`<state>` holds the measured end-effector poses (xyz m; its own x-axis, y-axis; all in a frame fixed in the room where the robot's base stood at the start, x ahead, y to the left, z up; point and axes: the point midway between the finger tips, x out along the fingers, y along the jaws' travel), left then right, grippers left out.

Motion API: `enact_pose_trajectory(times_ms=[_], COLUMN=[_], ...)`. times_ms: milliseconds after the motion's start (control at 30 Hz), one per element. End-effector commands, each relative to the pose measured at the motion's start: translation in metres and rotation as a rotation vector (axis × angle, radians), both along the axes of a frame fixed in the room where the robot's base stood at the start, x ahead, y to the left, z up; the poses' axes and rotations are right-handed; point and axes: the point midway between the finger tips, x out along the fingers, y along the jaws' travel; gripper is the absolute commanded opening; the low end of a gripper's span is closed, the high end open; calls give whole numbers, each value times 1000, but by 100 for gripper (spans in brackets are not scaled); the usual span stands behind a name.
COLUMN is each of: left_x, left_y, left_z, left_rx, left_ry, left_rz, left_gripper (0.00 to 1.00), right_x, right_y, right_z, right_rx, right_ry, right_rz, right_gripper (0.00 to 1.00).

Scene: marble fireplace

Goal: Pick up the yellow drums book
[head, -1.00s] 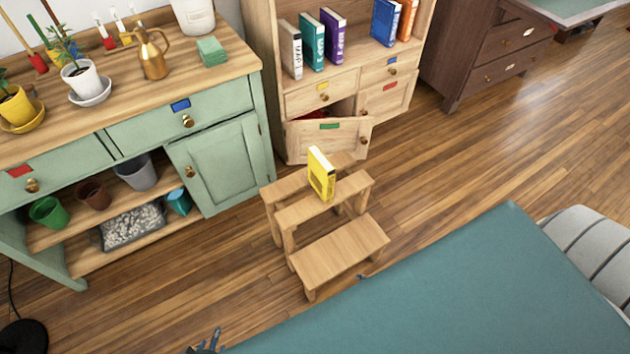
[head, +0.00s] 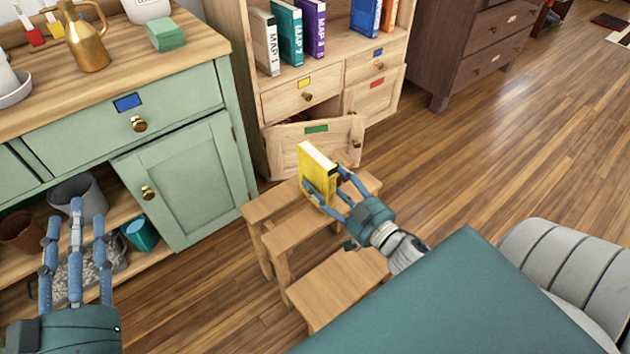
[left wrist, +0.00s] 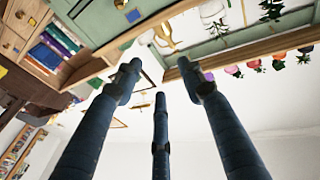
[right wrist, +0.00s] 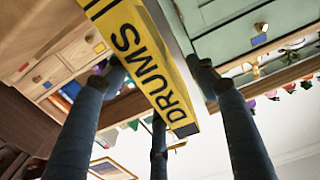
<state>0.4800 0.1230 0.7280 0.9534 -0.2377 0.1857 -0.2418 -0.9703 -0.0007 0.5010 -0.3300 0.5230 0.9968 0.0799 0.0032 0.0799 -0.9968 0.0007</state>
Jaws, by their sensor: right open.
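The yellow drums book (head: 317,170) stands upright on the upper part of the wooden step stool (head: 318,287). My right gripper (head: 330,192) is at the book, with its open fingers around it. In the right wrist view the yellow book (right wrist: 150,62) shows its DRUMS lettering and lies between the fingers (right wrist: 155,95); I cannot tell whether they touch it. My left gripper (head: 75,240) is at the lower left, in front of the green cabinet, with its fingers spread and empty. Its open fingers also show in the left wrist view (left wrist: 160,85).
A wooden bookcase (head: 238,75) with several MAP books stands behind the stool, its green-labelled door (head: 315,145) ajar. The green cabinet (head: 185,180) stands at left. Bare floor (head: 480,165) lies to the right.

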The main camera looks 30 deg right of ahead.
Motion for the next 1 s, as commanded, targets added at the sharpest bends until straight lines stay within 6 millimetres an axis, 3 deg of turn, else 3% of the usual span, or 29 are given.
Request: enact_pose_trajectory(times_ms=[133, 367, 700, 1000], left_x=[-4, -8, -36, -44], left_y=[-2, -3, -2, -1], left_z=[18, 34, 86, 97], left_rx=[-23, -44, -115, -130], left_ry=[-84, -158, -414, -465], left_rz=[-6, -10, -24, -26], left_gripper=[40, 40, 40, 40], right_x=[22, 35, 72, 81], right_y=[2, 2, 3, 4], right_z=[-1, -2, -1, -1], right_rx=[-1, 0, -2, 0], right_ry=[-1, 1, 1, 3], right_rz=[1, 0, 0, -2], right_gripper=[57, 57, 57, 57])
